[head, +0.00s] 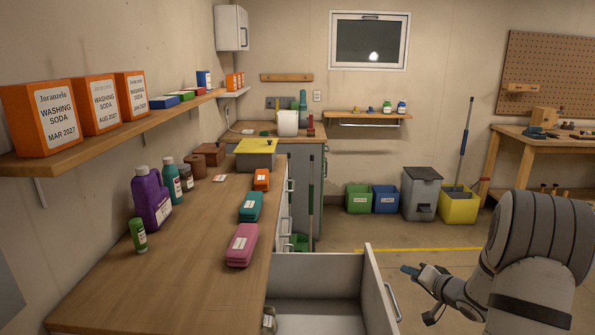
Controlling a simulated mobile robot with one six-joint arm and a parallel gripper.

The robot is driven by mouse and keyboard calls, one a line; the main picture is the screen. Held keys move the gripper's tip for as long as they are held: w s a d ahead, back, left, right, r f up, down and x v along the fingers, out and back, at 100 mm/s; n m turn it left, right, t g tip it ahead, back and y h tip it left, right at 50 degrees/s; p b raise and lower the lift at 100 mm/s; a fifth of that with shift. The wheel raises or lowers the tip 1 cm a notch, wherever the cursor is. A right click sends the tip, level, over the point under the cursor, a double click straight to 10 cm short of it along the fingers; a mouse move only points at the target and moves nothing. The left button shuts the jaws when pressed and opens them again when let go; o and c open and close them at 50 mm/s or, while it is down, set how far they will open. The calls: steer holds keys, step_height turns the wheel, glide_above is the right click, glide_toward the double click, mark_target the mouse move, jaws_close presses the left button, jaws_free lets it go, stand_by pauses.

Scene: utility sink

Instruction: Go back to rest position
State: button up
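My arm reaches in from the right edge of the head view. My gripper (420,293) is in front of the arm, low and right of centre, just right of an open drawer (320,277). Its two fingers look spread apart, with nothing seen between them. The drawer is pulled out from under the wooden counter (150,285), and its handle (392,302) is close to the gripper. A small jar (269,320) shows at the drawer's near left.
The counter holds a purple jug (150,198), a green bottle (138,235), and pink (242,245), teal (251,207) and orange (262,179) cases. Washing soda boxes (42,117) stand on the shelf. Bins (421,193) stand at the back wall. Floor beyond the drawer is clear.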

steer(key=s+a+r+g+h+p, duration=0.1)
steer(key=s+a+r+h, duration=0.15)
steer(key=r, duration=0.25)
steer(key=s+a+r+n+g+h+p, duration=0.1)
steer(key=s+r+h, duration=0.1)
steer(key=s+r, duration=0.15)
steer(key=s+a+r+g+h+p, duration=0.1)
steer(key=s+r+h, duration=0.2)
steer(key=r, duration=0.2)
steer(key=s+a+r+n+g+y+p, duration=0.1)
steer(key=s+a, duration=0.3)
steer(key=s, duration=0.4)
steer(key=s+a+r+n+g+y+p, duration=0.1)
steer(key=s+a+n+g, duration=0.1)
steer(key=s+a, duration=0.3)
steer(key=s+a+r+n+g+y+p, duration=0.1)
steer(key=s+a+g, duration=0.3)
steer(key=s, duration=0.7)
steer(key=shift+s+a+r+n, duration=0.2)
steer(key=shift+a+r+n, duration=0.05)
steer(key=shift+a+n, duration=0.25)
